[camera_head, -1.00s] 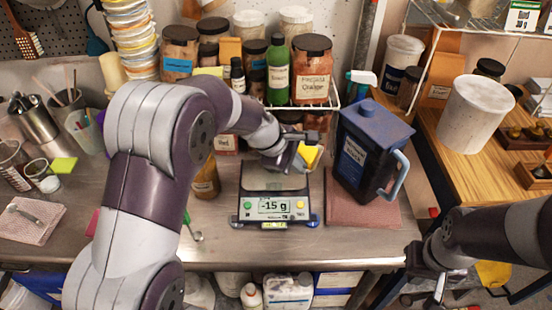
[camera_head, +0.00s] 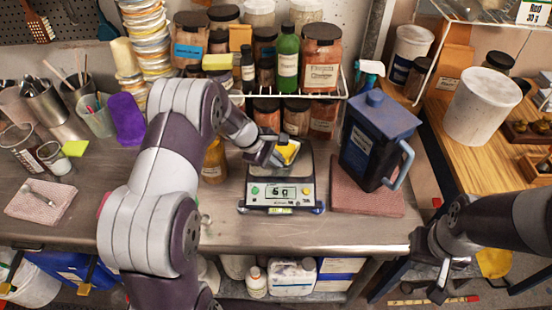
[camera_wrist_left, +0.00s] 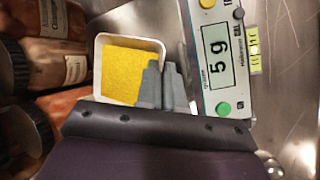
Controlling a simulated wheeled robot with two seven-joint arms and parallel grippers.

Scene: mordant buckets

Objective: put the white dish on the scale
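The white dish (camera_wrist_left: 104,97) holds yellow powder and shows small in the head view (camera_head: 287,152), over the pan of the scale (camera_head: 282,196). The scale display reads about 5 g in the left wrist view (camera_wrist_left: 218,60). My left gripper (camera_wrist_left: 164,85) has its two grey fingertips close together on the dish's near wall, pinching it; in the head view the gripper (camera_head: 274,154) partly covers the dish. Whether the dish rests fully on the pan is hard to see. My right gripper (camera_head: 428,288) is empty, with fingers apart, off the table's right front edge.
A dark blue jug (camera_head: 376,145) on a reddish mat (camera_head: 365,198) stands close right of the scale. A rack of jars and bottles (camera_head: 288,60) is behind it. An amber jar (camera_head: 214,163) stands to its left. The front strip of the steel table is clear.

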